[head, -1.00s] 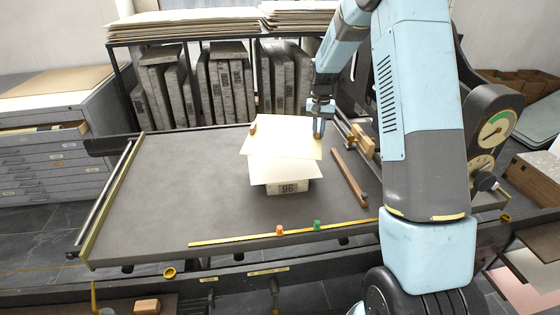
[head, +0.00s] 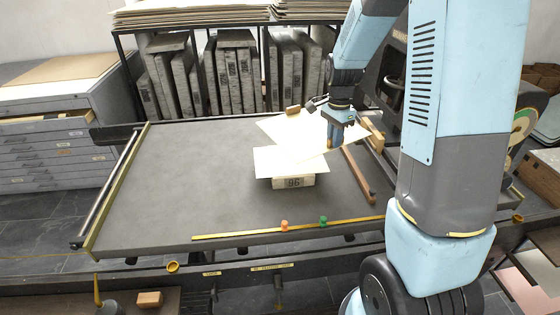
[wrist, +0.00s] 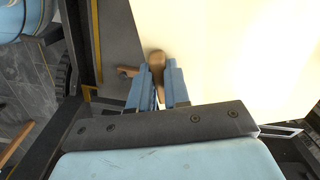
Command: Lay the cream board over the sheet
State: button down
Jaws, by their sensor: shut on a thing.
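The cream board (head: 285,128) is a thin pale panel with a small brown block (head: 292,110) at its far edge. My gripper (head: 331,143) is shut on the brown grip at the board's near right side. In the wrist view my gripper (wrist: 157,90) has its blue fingers on either side of this brown grip (wrist: 157,62), and the cream board (wrist: 235,50) spreads to the right. A pale sheet (head: 278,163) lies on a grey stone (head: 294,182) with a number label. The board is behind the sheet and partly overlaps it in the view; its height is unclear.
The dark press bed (head: 170,180) is clear on the left. A brown bar (head: 358,176) lies right of the stone. A yellow rule (head: 245,235) with an orange marker (head: 284,224) and a green marker (head: 323,219) runs along the front. Stones (head: 235,75) stand racked behind.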

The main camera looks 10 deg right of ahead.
aim_at(311, 153)
jog(key=s+m, duration=0.4)
jog(key=s, duration=0.4)
jog(key=shift+m, duration=0.3)
jog(key=w+a+f, duration=0.1)
jog(key=a, duration=0.1)
jog(key=w+a+f, duration=0.1)
jog(key=w+a, duration=0.1)
jog(key=a, duration=0.1)
jog(key=w+a+f, duration=0.2)
jog(key=shift+w+a, duration=0.1)
jog(key=shift+a, duration=0.2)
jog(key=shift+w+a+f, duration=0.5)
jog(key=shift+a+f, duration=0.2)
jog(key=shift+f, duration=0.8)
jog(key=shift+w+a+f, duration=0.55)
jog(key=shift+a+f, duration=0.1)
jog(key=shift+f, duration=0.9)
jog(key=shift+w+a+f, duration=0.5)
jog(key=shift+a+f, duration=0.2)
jog(key=shift+f, duration=0.8)
jog(key=c, duration=1.1)
grip_release()
jog(key=shift+f, duration=0.1)
